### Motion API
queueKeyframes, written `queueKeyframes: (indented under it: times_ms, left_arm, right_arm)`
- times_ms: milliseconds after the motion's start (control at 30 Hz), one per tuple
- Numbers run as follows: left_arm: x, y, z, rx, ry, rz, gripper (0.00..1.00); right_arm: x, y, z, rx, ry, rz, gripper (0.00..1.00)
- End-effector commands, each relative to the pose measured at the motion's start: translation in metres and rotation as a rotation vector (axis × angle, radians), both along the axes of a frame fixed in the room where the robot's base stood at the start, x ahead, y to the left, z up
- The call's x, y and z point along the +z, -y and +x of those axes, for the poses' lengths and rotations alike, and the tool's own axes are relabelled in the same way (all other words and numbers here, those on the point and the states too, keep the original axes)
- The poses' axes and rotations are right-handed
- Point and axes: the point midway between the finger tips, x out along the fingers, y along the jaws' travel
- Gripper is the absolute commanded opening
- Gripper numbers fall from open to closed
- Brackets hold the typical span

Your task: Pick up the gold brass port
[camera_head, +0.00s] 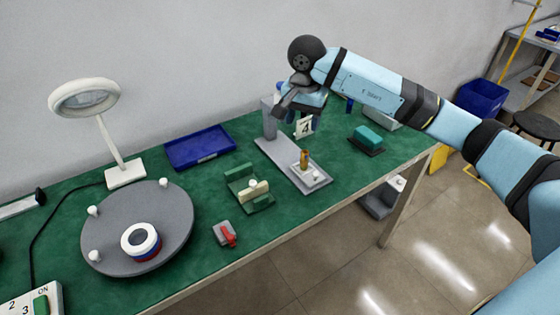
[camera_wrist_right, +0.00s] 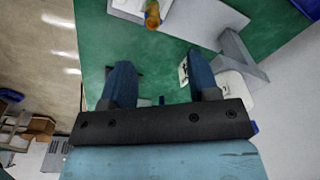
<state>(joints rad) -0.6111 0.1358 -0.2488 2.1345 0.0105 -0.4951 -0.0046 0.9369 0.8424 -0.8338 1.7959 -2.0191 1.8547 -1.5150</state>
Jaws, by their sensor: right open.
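The gold brass port (camera_head: 304,160) stands upright on a pale plate at the near end of a grey fixture (camera_head: 280,153) on the green bench. In the right wrist view the port (camera_wrist_right: 152,16) is at the top edge, beyond my fingertips and partly cut off. My right gripper (camera_head: 300,108) is above the far end of the fixture, behind and above the port, apart from it. Its blue fingers (camera_wrist_right: 160,68) are spread with nothing held between them. My left gripper is in neither view.
The fixture's upright post (camera_head: 269,118) and a "4" sign (camera_head: 303,127) stand close to my right gripper. A teal block (camera_head: 368,136) is to the right. A green holder (camera_head: 249,188), blue tray (camera_head: 200,147) and grey turntable (camera_head: 110,235) are to the left.

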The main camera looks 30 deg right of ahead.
Motion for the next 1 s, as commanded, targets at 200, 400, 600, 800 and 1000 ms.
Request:
queueKeyframes:
  times_ms: [200,400,600,800,1000]
  left_arm:
    - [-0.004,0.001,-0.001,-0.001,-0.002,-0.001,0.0]
    - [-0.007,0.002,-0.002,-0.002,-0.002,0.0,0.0]
    - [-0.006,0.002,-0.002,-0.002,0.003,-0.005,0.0]
    - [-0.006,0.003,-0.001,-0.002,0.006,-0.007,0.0]
    - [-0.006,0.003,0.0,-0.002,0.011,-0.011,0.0]
  right_arm:
    - [-0.018,0.013,0.002,0.004,0.001,-0.05,0.55]
    - [-0.058,0.016,0.004,0.003,0.001,-0.046,0.55]
    - [-0.079,0.017,0.006,0.003,0.004,-0.044,0.55]
    - [-0.098,0.016,0.001,0.003,0.001,-0.044,0.55]
    - [-0.127,0.016,-0.002,0.003,0.002,-0.044,0.55]
